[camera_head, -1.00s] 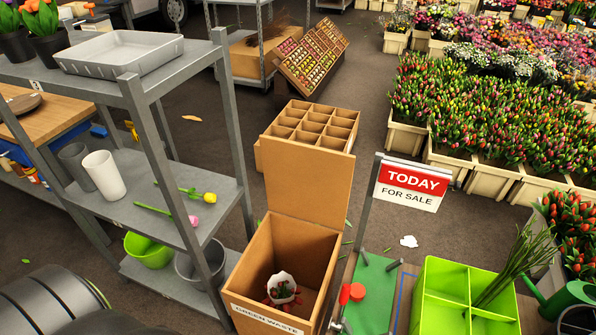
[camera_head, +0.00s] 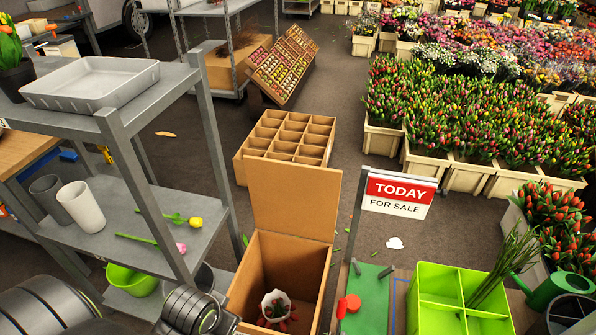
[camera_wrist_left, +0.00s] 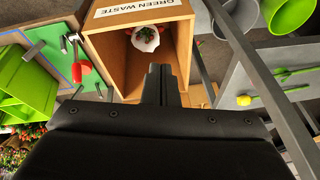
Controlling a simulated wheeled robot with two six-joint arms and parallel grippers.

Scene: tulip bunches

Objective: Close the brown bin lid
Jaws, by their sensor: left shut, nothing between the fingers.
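The brown bin (camera_head: 317,272) stands at the bottom centre of the head view. Its brown lid (camera_head: 293,205) is open and stands upright at the bin's far edge. A white-wrapped bunch with red blooms (camera_head: 276,305) lies inside the bin. In the left wrist view, the bin's GREEN WASTE label (camera_wrist_left: 133,8) and the wrapped bunch (camera_wrist_left: 145,38) show at the top. My left gripper (camera_wrist_left: 162,72) is shut and empty, and appears over or near the bin opening. Its height there is unclear. My right gripper is in neither view.
A grey shelf (camera_head: 125,225) with a tray and cups stands left of the bin. A cardboard compartment box (camera_head: 290,135) is behind the lid. A sale sign (camera_head: 398,195), green mat (camera_head: 368,300) and green divided box (camera_head: 440,305) are to the right.

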